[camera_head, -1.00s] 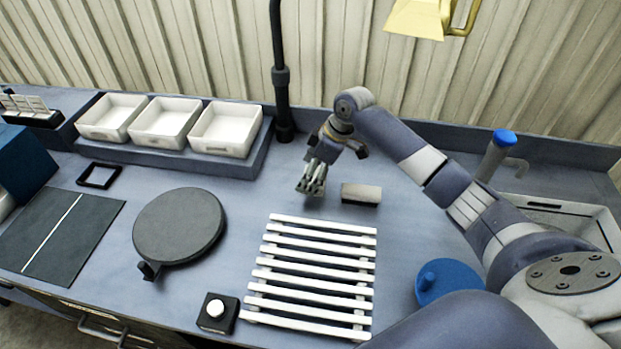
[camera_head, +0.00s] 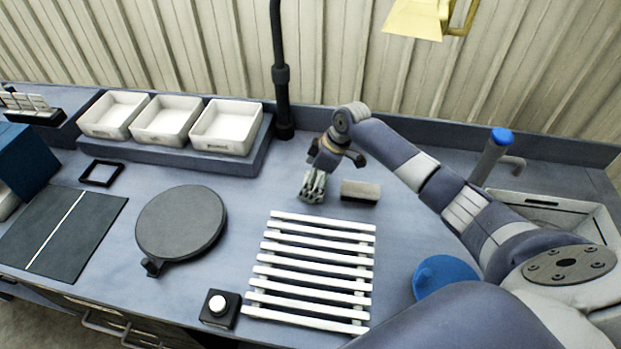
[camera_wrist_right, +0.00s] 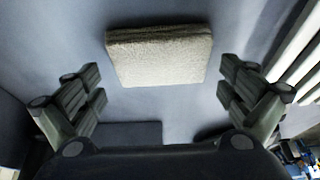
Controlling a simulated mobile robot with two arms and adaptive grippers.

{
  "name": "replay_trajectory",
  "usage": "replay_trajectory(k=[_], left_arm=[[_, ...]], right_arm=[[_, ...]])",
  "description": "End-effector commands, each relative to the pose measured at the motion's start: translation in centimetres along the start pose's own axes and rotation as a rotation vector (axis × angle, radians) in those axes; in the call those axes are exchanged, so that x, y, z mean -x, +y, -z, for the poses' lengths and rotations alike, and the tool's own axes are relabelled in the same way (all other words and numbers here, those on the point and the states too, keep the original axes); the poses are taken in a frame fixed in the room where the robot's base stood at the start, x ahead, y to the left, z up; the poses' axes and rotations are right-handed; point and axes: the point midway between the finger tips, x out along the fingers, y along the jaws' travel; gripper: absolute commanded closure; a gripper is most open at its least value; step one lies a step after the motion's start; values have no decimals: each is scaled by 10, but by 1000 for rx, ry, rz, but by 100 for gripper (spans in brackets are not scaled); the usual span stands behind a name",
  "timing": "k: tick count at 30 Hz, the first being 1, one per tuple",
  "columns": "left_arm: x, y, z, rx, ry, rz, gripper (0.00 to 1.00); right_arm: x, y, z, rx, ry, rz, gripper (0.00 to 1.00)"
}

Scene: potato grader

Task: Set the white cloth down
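The white cloth (camera_head: 360,191), a folded greyish-white pad, lies flat on the bench behind the slatted rack in the head view. It also shows in the right wrist view (camera_wrist_right: 160,58), beyond the fingertips and between their lines. My right gripper (camera_head: 312,189) points down at the bench just left of the cloth, with a small gap between them. In the right wrist view its two fingers (camera_wrist_right: 163,85) are wide apart with nothing between them. Whether the fingertips touch the bench is hard to tell. My left gripper is not in view.
A white slatted rack (camera_head: 312,271) lies in front of the cloth. A round dark plate (camera_head: 181,222) is to its left. Several white trays (camera_head: 221,145) and a black post (camera_head: 282,85) stand at the back. A blue disc (camera_head: 437,277) and a sink (camera_head: 566,214) are at right.

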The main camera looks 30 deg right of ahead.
Motion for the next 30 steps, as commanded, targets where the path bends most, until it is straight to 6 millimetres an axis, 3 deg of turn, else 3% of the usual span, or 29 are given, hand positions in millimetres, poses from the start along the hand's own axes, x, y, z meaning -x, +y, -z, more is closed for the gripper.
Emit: replay_trajectory(k=[11, 24, 30], left_arm=[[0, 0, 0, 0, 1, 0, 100], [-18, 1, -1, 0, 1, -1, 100], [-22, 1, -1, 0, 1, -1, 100]], right_arm=[[8, 1, 1, 0, 1, -2, 1], [94, 1, 1, 2, 1, -3, 1], [118, 0, 2, 1, 1, 0, 1]])
